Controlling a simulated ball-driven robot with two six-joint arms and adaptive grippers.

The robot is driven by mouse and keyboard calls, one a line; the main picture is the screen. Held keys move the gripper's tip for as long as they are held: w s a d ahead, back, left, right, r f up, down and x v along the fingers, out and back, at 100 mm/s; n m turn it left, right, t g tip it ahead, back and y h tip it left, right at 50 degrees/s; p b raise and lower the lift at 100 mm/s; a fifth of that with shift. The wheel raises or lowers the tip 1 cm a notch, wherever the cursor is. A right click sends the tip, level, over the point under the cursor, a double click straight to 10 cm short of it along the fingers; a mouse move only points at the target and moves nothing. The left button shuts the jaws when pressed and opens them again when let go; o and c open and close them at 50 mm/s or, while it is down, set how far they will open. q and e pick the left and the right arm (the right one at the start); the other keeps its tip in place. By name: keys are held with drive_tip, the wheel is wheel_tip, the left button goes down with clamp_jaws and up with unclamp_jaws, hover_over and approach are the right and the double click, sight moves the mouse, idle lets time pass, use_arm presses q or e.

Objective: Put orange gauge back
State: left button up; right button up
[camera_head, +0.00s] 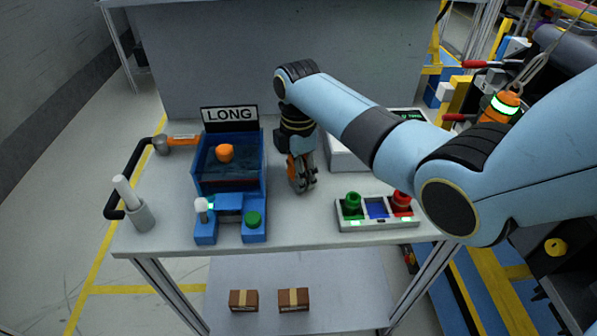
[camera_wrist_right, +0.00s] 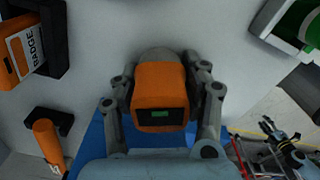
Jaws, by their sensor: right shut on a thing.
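My right gripper (camera_head: 303,182) is low over the table, just right of the blue dashboard module (camera_head: 198,178). In the right wrist view, my right gripper (camera_wrist_right: 163,88) is shut on an orange block-shaped gauge (camera_wrist_right: 160,88), one finger on each side. The gauge has a dark end face with a small green display. In the head view only a bit of orange shows at the fingers, and I cannot tell whether it touches the table. The blue module carries a LONG sign (camera_head: 229,114), an orange knob (camera_head: 225,153) and a green button (camera_head: 253,219). My left gripper is out of view.
A white-handled holder (camera_head: 139,215) stands at the left edge. A button box (camera_head: 378,223) is front right. The wrist view shows another labelled orange block (camera_wrist_right: 22,50) in a black holder and a green cylinder (camera_wrist_right: 292,28).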

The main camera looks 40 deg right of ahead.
drive_tip(key=shift+f, duration=0.1)
drive_tip(key=o, duration=1.3)
wheel_tip(320, 180, up, 12)
drive_tip(key=shift+r, duration=0.2)
